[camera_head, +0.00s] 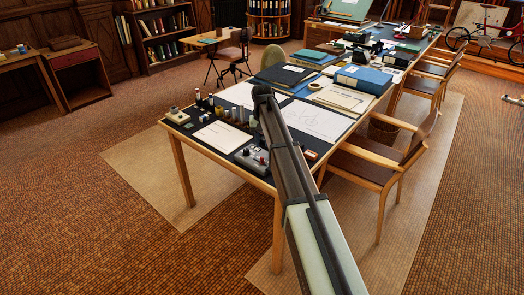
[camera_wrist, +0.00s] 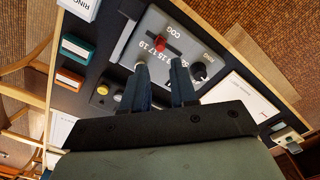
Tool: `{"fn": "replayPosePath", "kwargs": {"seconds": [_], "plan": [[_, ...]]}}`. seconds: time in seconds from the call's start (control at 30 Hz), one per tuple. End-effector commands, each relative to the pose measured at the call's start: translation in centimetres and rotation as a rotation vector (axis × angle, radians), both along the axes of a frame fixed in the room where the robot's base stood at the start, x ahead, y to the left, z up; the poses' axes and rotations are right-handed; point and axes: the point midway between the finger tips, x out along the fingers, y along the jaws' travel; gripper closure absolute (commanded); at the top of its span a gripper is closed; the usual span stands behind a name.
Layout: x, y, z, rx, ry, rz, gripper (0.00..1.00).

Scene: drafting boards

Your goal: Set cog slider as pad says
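The grey control box (camera_wrist: 165,50) lies under my gripper in the wrist view. It has a slot marked COG with a red slider knob (camera_wrist: 160,43), and a row of numbers including 15, 17 and 19. A black dial (camera_wrist: 199,71) sits beside the slot. My gripper (camera_wrist: 161,75) is open, its two blue-grey fingers apart with nothing between them. The fingertips are beside the number row, apart in the picture from the red knob. The head view shows the box (camera_head: 251,158) at the table's near edge; my arm hides the fingers there. I cannot tell which sheet is the pad.
A drawing sheet (camera_head: 316,120) lies right of my arm. Orange (camera_wrist: 70,80) and green (camera_wrist: 76,48) blocks lie near the box. A chair (camera_head: 378,160) stands at the right.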

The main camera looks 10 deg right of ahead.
Motion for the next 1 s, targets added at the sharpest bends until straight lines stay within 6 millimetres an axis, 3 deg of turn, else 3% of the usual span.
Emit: {"fn": "replayPosePath", "kwargs": {"seconds": [0.2,0.4,0.87,1.0], "plan": [[0.1,0.0,3.7,0.000,-0.002,0.000,0.73],[0.0,0.0,5.4,0.000,0.000,0.000,0.73],[0.0,-0.1,5.8,0.000,-0.001,-0.003,0.73],[0.8,-2.2,4.7,-0.008,-0.019,-0.051,0.73]]}}
